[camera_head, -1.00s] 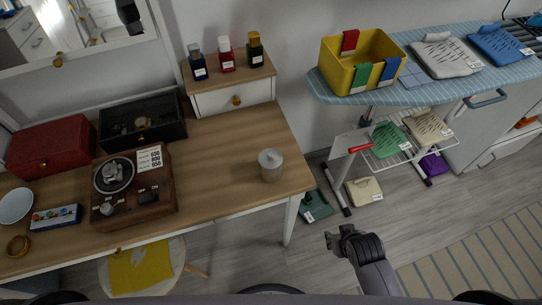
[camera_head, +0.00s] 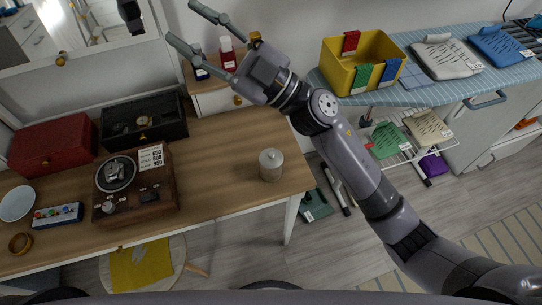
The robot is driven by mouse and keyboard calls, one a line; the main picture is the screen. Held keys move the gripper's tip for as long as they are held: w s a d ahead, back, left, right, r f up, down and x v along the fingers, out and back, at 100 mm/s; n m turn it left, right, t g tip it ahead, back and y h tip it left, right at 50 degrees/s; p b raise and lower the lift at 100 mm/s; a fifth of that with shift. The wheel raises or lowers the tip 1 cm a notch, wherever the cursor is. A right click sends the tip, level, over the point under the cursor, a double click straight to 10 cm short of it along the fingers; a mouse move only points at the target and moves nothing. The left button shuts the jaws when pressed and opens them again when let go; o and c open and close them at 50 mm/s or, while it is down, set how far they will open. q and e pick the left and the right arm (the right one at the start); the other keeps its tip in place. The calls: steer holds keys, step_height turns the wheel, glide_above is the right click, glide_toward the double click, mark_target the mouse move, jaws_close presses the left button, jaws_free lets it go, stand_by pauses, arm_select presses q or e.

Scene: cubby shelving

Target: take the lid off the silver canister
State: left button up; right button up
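The silver canister (camera_head: 271,170) stands upright near the right end of the wooden table. Its lid (camera_head: 271,156), with a small knob on top, sits on it. My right gripper (camera_head: 182,22) is raised above the table's back part, in front of the small drawer unit in the picture. Its two fingers are spread wide and nothing is between them. It is apart from the canister, up and to the left of it. My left gripper is not seen.
A brown device (camera_head: 134,187), a black box (camera_head: 143,122) and a red box (camera_head: 52,146) stand on the table's left. Bottles (camera_head: 227,54) stand on the drawer unit (camera_head: 221,102). A yellow bin (camera_head: 344,77) stands on the ironing board. The table around the canister is clear.

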steer(key=s+a+n+g+h, duration=0.1)
steer(key=s+a+n+g, duration=0.3)
steer(key=n+g, duration=0.3)
steer(key=m+h+p, duration=0.1)
steer(key=h+p, duration=0.2)
steer(key=h, duration=2)
glide_above(270, 154)
steer(key=f, duration=2.8)
steer(key=shift+w+d+f, duration=0.15)
steer(key=shift+w+d, duration=0.05)
steer(key=f, duration=0.1)
steer(key=f+p, duration=0.1)
steer(key=f, duration=0.3)
steer(key=shift+s+a+p, duration=0.1)
steer(key=shift+s+p, duration=0.2)
steer(key=shift+p, duration=0.1)
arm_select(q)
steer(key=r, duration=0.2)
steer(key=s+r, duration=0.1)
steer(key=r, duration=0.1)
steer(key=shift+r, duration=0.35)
arm_select(e)
steer(key=shift+f, duration=0.2)
steer(key=shift+c, duration=0.4)
